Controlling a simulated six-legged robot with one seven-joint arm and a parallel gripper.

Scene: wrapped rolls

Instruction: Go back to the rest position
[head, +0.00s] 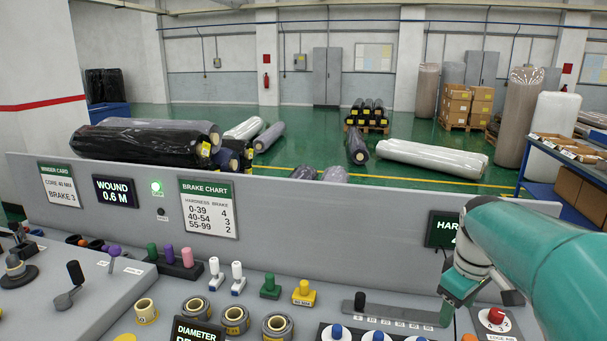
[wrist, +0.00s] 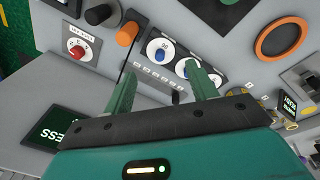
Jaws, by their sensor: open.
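My gripper (wrist: 163,84) is open in the wrist view, with its two green fingers apart and nothing between them. In the head view my gripper (head: 447,312) is at the lower right, over the console, below my teal arm. The console panel (wrist: 110,65) is behind the fingers in the wrist view. A slider strip (wrist: 158,82) with a dark knob and white dials with blue knobs (wrist: 160,53) lie near the fingertips. I cannot tell whether a finger touches the panel. My arm covers part of the hardness display (head: 441,229).
A red selector knob (head: 495,317) sits close to my gripper. Small rolls (head: 235,318), a yellow block (head: 304,293) and several coloured pegs (head: 187,256) stand on the console. A raised panel (head: 320,222) runs behind them. Wrapped rolls (head: 430,158) lie beyond on the green floor.

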